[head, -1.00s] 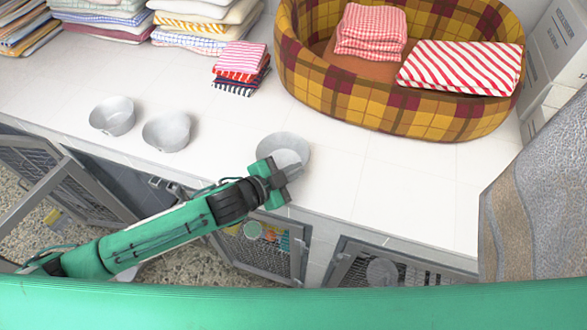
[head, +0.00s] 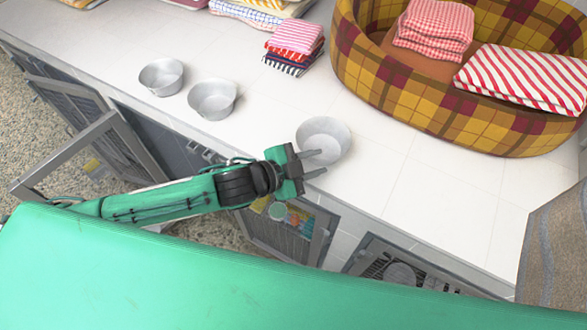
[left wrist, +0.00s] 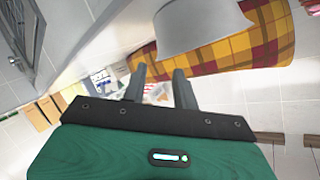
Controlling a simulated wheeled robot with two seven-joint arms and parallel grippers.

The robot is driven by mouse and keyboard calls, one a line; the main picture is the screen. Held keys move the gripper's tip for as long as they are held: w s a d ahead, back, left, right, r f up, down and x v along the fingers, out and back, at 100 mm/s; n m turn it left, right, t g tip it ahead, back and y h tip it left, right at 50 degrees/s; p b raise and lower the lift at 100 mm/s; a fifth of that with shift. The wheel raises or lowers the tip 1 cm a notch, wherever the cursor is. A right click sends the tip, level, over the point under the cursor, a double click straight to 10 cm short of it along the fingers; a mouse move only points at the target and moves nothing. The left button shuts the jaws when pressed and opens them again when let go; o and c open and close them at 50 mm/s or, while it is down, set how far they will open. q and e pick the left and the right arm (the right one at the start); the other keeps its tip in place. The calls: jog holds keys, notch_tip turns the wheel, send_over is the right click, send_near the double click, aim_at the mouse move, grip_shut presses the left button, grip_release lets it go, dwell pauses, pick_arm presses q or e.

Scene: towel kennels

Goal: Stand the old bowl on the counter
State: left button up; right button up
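Three grey metal bowls stand upright on the white counter (head: 440,190). One bowl (head: 325,138) is near the front edge, and two others, a left one (head: 161,77) and a middle one (head: 212,99), are further left. I cannot tell by looks which is the old one. My left gripper (head: 319,162) is open, its two fingers apart at the near side of the front-edge bowl. In the left wrist view the fingers (left wrist: 160,82) have nothing between them, and a grey bowl (left wrist: 197,25) is just beyond and apart from them. My right gripper is not in view.
A plaid pet bed (head: 400,95) with folded red-and-white towels stands at the back right. A small towel stack (head: 294,47) lies left of it. Below the counter are kennels, one with an open door (head: 90,150). Counter right of the bowl is clear.

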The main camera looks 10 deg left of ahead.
pick_arm(q)
jog(key=b+v, duration=0.1)
jog(key=v, duration=0.5)
jog(key=shift+s, duration=0.15)
jog(key=shift+r, duration=0.1)
dwell(0.3)
